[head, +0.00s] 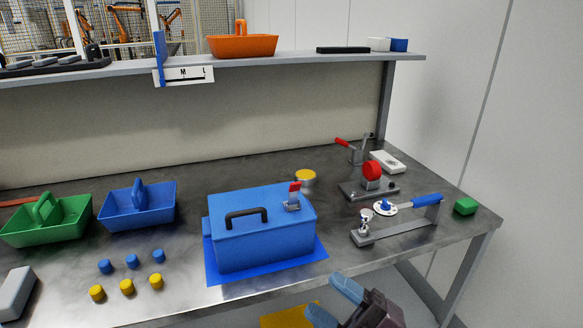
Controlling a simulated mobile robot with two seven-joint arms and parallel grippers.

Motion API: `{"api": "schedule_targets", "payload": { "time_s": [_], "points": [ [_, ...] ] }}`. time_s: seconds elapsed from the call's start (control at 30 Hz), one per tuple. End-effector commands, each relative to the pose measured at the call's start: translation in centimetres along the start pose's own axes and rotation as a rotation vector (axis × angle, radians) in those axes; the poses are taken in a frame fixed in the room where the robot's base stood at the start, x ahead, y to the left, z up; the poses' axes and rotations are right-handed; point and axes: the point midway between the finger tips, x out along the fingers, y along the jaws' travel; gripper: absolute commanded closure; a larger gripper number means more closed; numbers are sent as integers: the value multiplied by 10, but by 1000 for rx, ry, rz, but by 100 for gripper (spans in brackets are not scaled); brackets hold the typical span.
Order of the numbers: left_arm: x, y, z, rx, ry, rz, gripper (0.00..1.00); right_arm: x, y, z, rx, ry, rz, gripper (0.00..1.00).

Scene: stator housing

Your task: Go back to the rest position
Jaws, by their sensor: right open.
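My right gripper (322,294) is at the bottom of the head view, in front of the table's front edge. Its two light-blue fingers are apart with nothing between them. It is clear of the blue toolbox (245,248), which is behind it and to the left, closed, with a black handle and a red-tipped latch. My left gripper is not in view.
The table holds a green tote (70,225), a blue tote (150,210), several blue and yellow cylinders, and a red-handled press (370,180). A blue-handled fixture (400,230) and green block (465,206) stand right. A shelf (300,58) spans the back.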

Motion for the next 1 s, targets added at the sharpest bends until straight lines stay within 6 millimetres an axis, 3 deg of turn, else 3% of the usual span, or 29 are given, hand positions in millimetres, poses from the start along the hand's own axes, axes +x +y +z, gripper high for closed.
{"api": "schedule_targets", "payload": {
  "time_s": [0.17, 0.3, 0.43, 0.6, 0.8, 1.0],
  "points": [
    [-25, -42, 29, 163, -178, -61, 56, -66, -7, 63, 230, -370, 206, 47],
    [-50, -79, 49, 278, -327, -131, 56, -138, -32, 102, 405, -676, 318, 47],
    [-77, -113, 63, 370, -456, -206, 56, -208, -66, 119, 559, -937, 380, 47],
    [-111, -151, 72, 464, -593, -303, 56, -286, -112, 118, 740, -1207, 417, 47],
    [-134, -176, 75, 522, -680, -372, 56, -332, -144, 105, 865, -1364, 427, 47],
    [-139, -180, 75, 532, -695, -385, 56, -340, -150, 102, 888, -1389, 427, 47]
  ]
}}
